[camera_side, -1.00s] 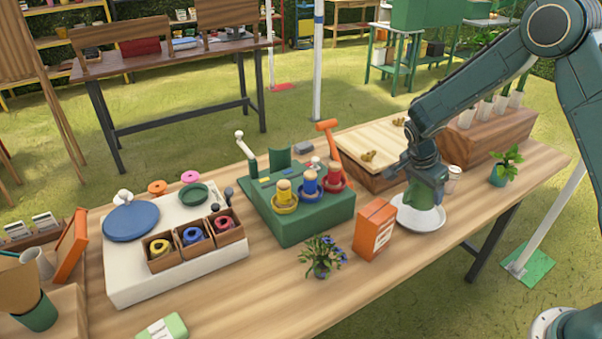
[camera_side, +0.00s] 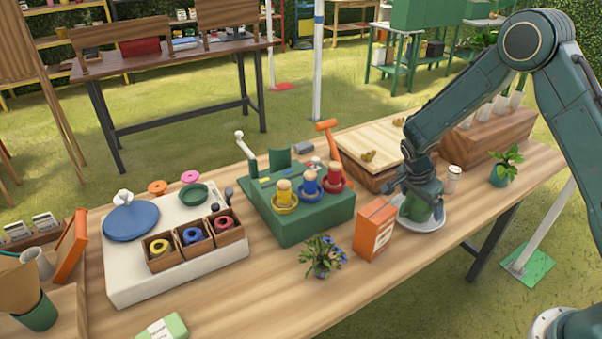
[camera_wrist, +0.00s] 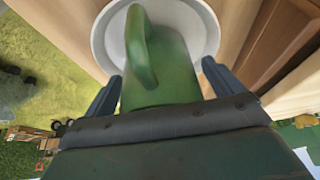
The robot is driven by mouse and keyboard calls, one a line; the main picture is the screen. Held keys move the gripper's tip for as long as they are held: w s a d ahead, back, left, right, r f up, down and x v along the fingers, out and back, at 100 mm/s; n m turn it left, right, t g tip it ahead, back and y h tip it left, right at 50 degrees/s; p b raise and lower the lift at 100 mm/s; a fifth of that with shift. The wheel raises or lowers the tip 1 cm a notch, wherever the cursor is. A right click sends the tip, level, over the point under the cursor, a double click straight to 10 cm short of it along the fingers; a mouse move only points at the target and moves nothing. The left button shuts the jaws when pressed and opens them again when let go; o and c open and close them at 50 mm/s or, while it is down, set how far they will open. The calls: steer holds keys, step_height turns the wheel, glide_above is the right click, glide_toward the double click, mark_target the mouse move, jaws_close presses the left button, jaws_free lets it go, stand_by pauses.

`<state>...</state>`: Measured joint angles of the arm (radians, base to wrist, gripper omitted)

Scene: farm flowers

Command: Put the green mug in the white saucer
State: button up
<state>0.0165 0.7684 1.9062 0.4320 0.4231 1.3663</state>
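The green mug (camera_side: 413,209) stands in the white saucer (camera_side: 428,226) at the right part of the table. In the wrist view the mug (camera_wrist: 172,62) fills the middle, its handle toward the upper left, with the saucer rim (camera_wrist: 208,22) behind it. My gripper (camera_side: 424,200) is over the mug, with one finger on each side. In the wrist view the fingers of my gripper (camera_wrist: 160,85) are spread, with narrow gaps between them and the mug. The mug's near end is hidden by my gripper.
An orange box (camera_side: 374,230) stands close to the saucer's left. A small jar (camera_side: 453,179) and a potted plant (camera_side: 503,168) stand to its right. A wooden crate (camera_side: 375,178) is behind. A blue-flowered plant (camera_side: 321,256) is at the front.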

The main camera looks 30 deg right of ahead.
steer(key=shift+r, duration=0.2)
steer(key=v, duration=1.2)
stand_by(0.7)
steer(key=shift+s+r, duration=0.1)
steer(key=shift+r, duration=0.1)
steer(key=s+a+r+n+t+y, duration=0.1)
steer(key=s+r+n, duration=0.35)
steer(key=r, duration=0.35)
steer(key=s+a+r+n+t+y, duration=0.1)
steer(key=s+r+n, duration=0.2)
steer(key=s, duration=0.4)
steer(key=s+a+r+n+t+y, duration=0.1)
steer(key=s+a+r+n+t, duration=0.1)
steer(key=s+n, duration=0.4)
steer(key=s+a+r+n+t+y, duration=0.1)
steer(key=s+a+r+n, duration=0.1)
steer(key=s, duration=0.6)
steer(key=shift+s+a+r+n+t, duration=0.2)
steer(key=shift+s+r+n+t, duration=0.1)
steer(key=shift+r+n, duration=0.8)
